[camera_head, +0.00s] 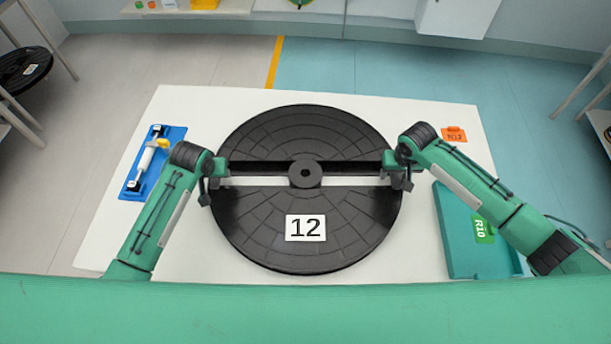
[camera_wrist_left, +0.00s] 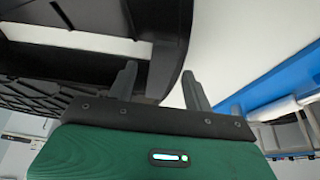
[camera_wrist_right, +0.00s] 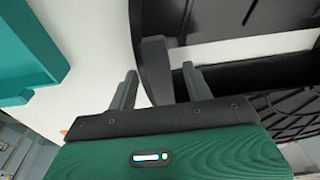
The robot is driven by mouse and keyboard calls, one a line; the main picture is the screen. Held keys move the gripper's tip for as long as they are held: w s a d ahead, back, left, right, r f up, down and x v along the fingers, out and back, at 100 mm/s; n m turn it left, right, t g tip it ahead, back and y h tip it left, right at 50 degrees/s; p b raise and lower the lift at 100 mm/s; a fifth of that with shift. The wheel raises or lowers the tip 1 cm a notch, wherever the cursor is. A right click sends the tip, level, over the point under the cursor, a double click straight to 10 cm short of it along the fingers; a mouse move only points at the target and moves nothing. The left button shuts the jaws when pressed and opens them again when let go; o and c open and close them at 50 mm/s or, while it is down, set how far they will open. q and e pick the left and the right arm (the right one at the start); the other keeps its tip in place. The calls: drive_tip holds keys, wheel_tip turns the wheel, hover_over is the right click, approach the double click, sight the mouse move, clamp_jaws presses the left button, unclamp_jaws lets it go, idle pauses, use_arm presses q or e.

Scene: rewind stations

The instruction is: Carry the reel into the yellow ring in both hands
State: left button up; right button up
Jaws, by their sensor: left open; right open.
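The reel (camera_head: 300,235) is a large black disc with a white label reading 12, a central hub and a crossbar, lying flat on the white table. My left gripper (camera_head: 214,182) is open at the reel's left edge; in the left wrist view its fingers (camera_wrist_left: 160,88) stand on either side of the reel's rim (camera_wrist_left: 168,45). My right gripper (camera_head: 400,180) is open at the right edge; in the right wrist view its fingers (camera_wrist_right: 160,88) also straddle the rim (camera_wrist_right: 152,65). I see no yellow ring.
The white table (camera_head: 190,250) carries a blue tray (camera_head: 133,185) with a white and yellow tool at left, a teal tray (camera_head: 462,255) and an orange tag (camera_head: 454,135) at right. A yellow floor stripe (camera_head: 275,62) lies beyond. Another black disc (camera_head: 22,70) is at far left.

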use_arm(q)
drive_tip(key=shift+w+f, duration=0.2)
drive_tip(key=shift+f, duration=0.35)
use_arm(e)
drive_tip(key=shift+f, duration=0.55)
use_arm(q)
clamp_jaws()
use_arm(e)
clamp_jaws()
use_arm(q)
drive_tip(key=shift+r, duration=0.15)
use_arm(e)
drive_tip(key=shift+w+r, duration=0.1)
drive_tip(key=shift+r, duration=0.05)
